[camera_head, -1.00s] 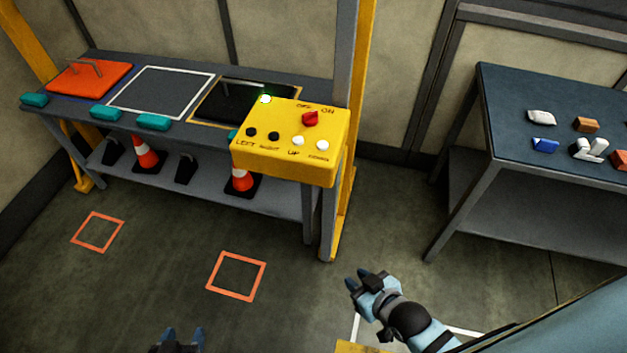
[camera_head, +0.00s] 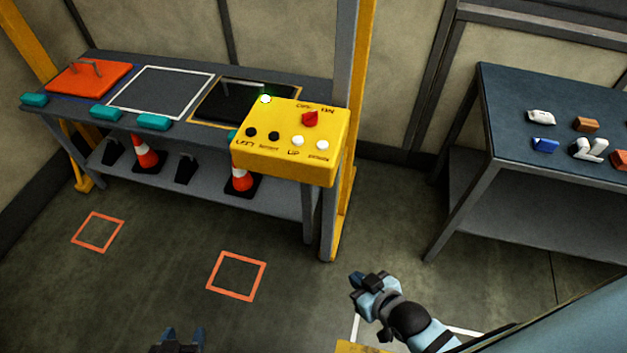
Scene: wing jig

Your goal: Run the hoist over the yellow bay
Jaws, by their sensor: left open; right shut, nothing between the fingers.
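The yellow control box (camera_head: 285,168) is fixed at the bench's right end. The hoist's hook is not in view. My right gripper (camera_head: 357,284) is shut and empty, low and to the right of the box, apart from it. My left gripper (camera_head: 183,335) is open and empty at the bottom edge.
The white-outlined bay (camera_head: 160,92) is empty. An orange plate with a handle (camera_head: 90,79) lies at the bench's left. Teal blocks (camera_head: 153,122) line the front edge. Yellow posts (camera_head: 349,205) flank the bench. A second table (camera_head: 500,110) with small parts stands right. Cones (camera_head: 145,152) are below.

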